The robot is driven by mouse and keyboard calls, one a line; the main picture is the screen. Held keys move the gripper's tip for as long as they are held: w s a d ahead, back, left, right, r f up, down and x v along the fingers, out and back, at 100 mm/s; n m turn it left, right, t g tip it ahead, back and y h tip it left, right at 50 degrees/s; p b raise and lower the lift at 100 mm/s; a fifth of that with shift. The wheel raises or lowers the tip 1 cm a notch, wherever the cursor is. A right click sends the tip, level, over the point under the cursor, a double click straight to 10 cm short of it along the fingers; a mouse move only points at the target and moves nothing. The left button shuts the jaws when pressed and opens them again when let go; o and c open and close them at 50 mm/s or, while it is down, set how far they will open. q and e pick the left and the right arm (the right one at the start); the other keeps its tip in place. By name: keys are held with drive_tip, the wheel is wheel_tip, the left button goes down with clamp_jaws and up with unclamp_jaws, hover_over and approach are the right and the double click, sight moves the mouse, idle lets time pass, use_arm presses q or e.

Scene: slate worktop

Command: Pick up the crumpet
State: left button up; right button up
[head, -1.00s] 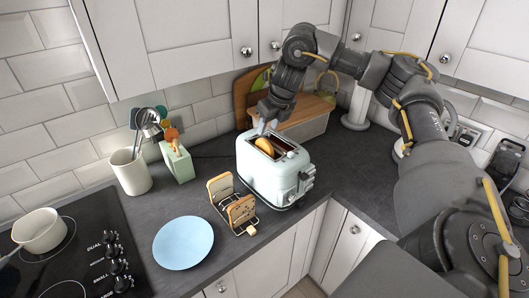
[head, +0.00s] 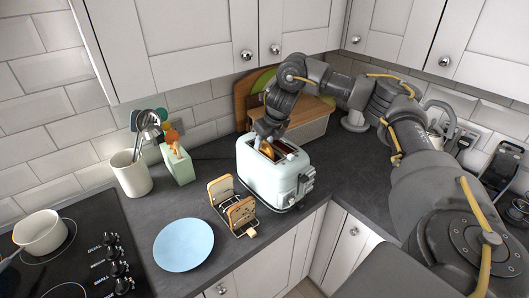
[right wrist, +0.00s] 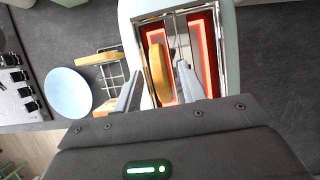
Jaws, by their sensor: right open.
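The golden-brown crumpet (head: 267,150) stands on edge in the left slot of the pale mint toaster (head: 262,181), its top above the slot. In the right wrist view the crumpet (right wrist: 160,74) shows between the two grey fingers of my right gripper (right wrist: 159,80). That gripper is open, with a finger on each side and a visible gap to each. In the head view my right gripper (head: 266,140) is over the toaster, partly covering the crumpet. The slots glow red. My left gripper is out of view.
A rack (head: 237,224) holding bread slices and a blue plate (head: 183,244) sit in front and left of the toaster. A utensil pot (head: 131,174) and a green holder (head: 179,164) stand at left. A wooden-topped bin (head: 308,130) is close behind.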

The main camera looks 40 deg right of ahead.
drive_tip(key=shift+c, duration=0.3)
clamp_jaws()
drive_tip(key=shift+r, duration=0.1)
drive_tip(key=shift+r+p, duration=0.45)
drive_tip(key=shift+p, duration=0.05)
wheel_tip(320, 180, up, 3)
drive_tip(key=p, duration=0.3)
drive_tip(key=shift+s+a+r, duration=0.1)
drive_tip(key=shift+s+r, duration=0.05)
drive_tip(key=s+a+r+p, duration=0.2)
drive_tip(key=s+r, duration=0.2)
drive_tip(key=s, duration=0.2)
drive_tip(key=s+a+r+p, duration=0.1)
drive_tip(key=s+a+r, duration=0.2)
drive_tip(key=s, duration=0.3)
drive_tip(key=shift+s+a+r+p, duration=0.2)
drive_tip(key=shift+a+r+p, duration=0.2)
drive_tip(key=shift+r, duration=0.4)
